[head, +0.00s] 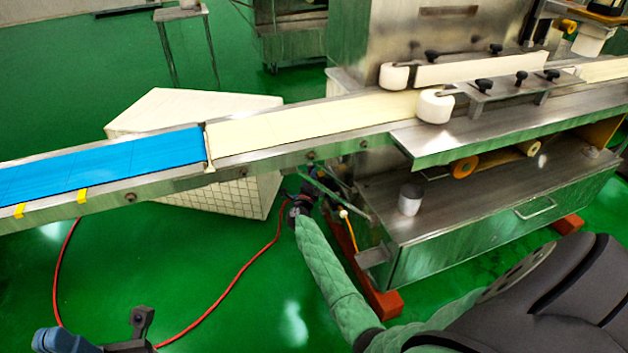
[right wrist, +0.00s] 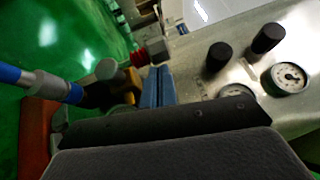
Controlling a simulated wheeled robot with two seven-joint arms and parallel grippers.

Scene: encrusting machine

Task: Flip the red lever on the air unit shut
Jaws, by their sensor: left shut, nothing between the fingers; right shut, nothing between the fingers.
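The air unit (right wrist: 240,75) shows in the right wrist view as a pale metal panel with black knobs and round gauges. A small red part (right wrist: 141,57), which looks like the red lever, sits just beyond my right gripper's tips; I cannot tell its exact position or whether it is touched. My right gripper (right wrist: 158,72) is shut and empty, its blue fingers together. In the head view, my right gripper (head: 299,203) is under the conveyor by the machine's left end, where the lever cannot be made out. My left gripper (head: 142,318) is shut and empty at the bottom left.
The conveyor (head: 300,122) with a blue belt section (head: 100,165) runs above my right gripper. A steel cabinet (head: 470,235) stands to its right. A red hose (head: 235,285) crosses the green floor. A blue hose (right wrist: 40,83) is near the right wrist.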

